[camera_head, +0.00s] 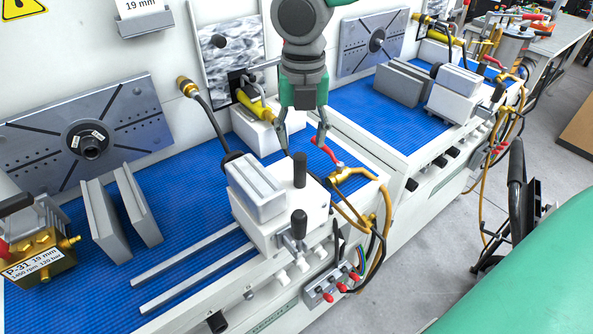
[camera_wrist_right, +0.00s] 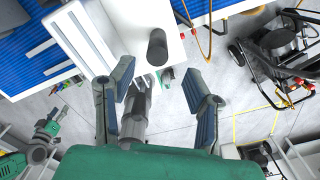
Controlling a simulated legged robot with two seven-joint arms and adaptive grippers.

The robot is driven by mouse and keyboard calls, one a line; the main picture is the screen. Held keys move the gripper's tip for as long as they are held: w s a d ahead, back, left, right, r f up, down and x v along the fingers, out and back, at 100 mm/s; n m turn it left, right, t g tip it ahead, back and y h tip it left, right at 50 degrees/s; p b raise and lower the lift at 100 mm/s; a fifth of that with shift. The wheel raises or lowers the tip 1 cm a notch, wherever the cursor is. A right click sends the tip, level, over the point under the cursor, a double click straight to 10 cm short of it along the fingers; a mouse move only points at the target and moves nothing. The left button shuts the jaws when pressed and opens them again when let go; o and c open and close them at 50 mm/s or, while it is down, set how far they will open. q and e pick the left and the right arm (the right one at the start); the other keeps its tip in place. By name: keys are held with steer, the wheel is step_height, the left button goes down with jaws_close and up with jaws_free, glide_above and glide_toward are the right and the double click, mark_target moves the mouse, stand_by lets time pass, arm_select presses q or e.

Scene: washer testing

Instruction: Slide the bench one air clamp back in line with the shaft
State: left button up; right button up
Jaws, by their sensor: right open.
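The bench one air clamp (camera_head: 265,236) is a white block with a grey ribbed jaw on top and two black knobs. It stands on the blue mat at the right end of two metal rails (camera_head: 188,255). The shaft hub (camera_head: 90,146) is on the slotted plate at the left, well away from the clamp. My right gripper (camera_head: 304,143) is open and empty, just above and behind the clamp's upright knob (camera_head: 300,170). In the right wrist view, the open fingers (camera_wrist_right: 158,75) point toward the clamp's white body (camera_wrist_right: 172,22) and a black knob (camera_wrist_right: 157,47). My left gripper is not visible.
Two grey plates (camera_head: 138,206) stand on the mat between hub and clamp. A brass pump (camera_head: 40,255) sits at the left. A red-handled valve with hoses (camera_head: 350,175) is right of the clamp. A second similar bench (camera_head: 350,110) stands further right.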

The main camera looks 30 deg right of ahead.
mark_target(299, 175)
steer(key=f, duration=0.6)
steer(key=f+b, duration=0.1)
steer(key=f, duration=0.2)
steer(key=shift+a+f, duration=0.15)
steer(key=shift+a, duration=0.1)
steer(key=shift+w+d+f, duration=0.15)
steer(key=shift+d+f, duration=0.15)
steer(key=shift+f, duration=0.15)
steer(key=shift+a+r, duration=0.1)
steer(key=shift+a, duration=0.05)
steer(key=shift+c, duration=0.5)
steer(key=shift+a, duration=0.2)
jaws_close()
